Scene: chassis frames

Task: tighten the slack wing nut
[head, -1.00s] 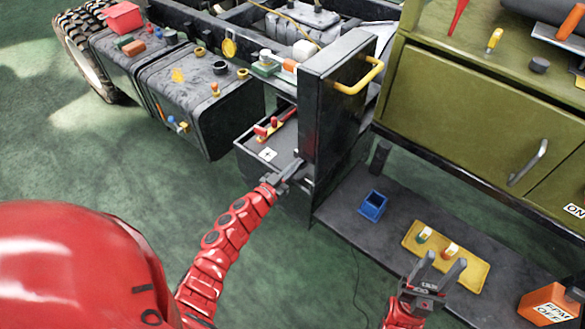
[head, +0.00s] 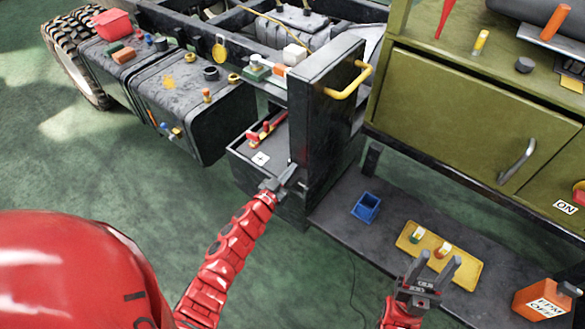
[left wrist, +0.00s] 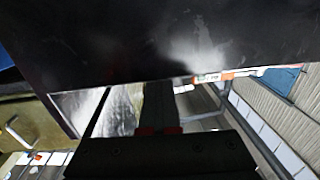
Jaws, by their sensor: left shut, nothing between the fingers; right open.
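No wing nut can be made out for certain. A small yellow winged shape (head: 168,82) on the dark tank top may be one, but it is too small to tell. My left gripper (head: 285,178) is shut and empty, beside the lower left edge of an upright dark panel (head: 325,110) with a yellow handle. In the left wrist view a dark surface (left wrist: 120,50) fills the top, close beyond the gripper's fingers (left wrist: 160,105). My right gripper (head: 439,260) is open and empty, in front of a yellow tray (head: 468,274) on the low shelf.
An open dark compartment (head: 240,152) holds a red-handled item (head: 266,130) left of the panel. An olive cabinet (head: 460,110) is at right. Green floor (head: 100,170) at left is clear.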

